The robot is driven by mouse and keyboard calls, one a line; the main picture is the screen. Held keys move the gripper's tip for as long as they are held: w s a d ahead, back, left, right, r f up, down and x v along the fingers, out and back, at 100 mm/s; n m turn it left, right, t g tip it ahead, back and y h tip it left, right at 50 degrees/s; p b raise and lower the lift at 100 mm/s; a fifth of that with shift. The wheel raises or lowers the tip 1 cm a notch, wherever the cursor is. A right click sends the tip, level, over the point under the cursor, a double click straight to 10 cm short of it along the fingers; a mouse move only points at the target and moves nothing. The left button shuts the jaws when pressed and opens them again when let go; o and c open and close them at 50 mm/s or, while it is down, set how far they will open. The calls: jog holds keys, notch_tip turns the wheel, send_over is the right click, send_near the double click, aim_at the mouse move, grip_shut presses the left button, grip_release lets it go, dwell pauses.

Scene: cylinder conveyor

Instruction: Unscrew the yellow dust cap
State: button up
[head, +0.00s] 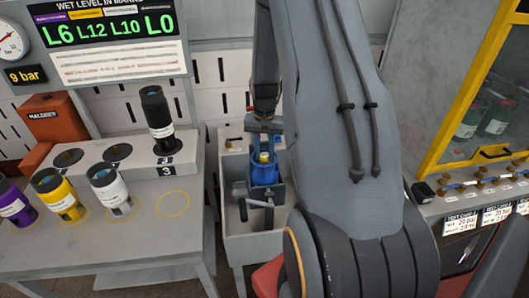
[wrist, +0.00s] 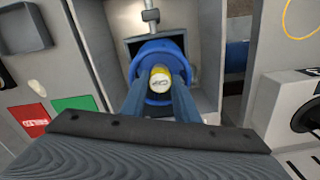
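The yellow dust cap (head: 264,157) sits on top of a blue cylinder body (head: 264,172), which stands upright in a grey vise-like holder (head: 262,198). In the wrist view the cap (wrist: 160,80) has a pale mark on its face and sits inside the blue round collar (wrist: 152,54). My gripper (wrist: 160,88) has its two blue fingers on either side of the cap. I cannot tell whether they press on it or stand just apart. In the head view my arm comes down above the cap and hides part of the holder.
On the left, purple, yellow, white and black cylinders (head: 157,112) stand on a bench (head: 120,245), with an empty yellow ring (head: 173,204) marked there. The grey bin walls (head: 240,245) surround the holder. A yellow-framed cabinet (head: 462,130) stands at right.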

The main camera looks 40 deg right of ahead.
grip_shut()
jog(key=n+p, duration=0.1)
jog(key=n, duration=0.5)
jog(key=shift+n+p, duration=0.3)
jog(key=n, duration=0.5)
jog(key=shift+n, duration=0.5)
jog(key=n, duration=0.5)
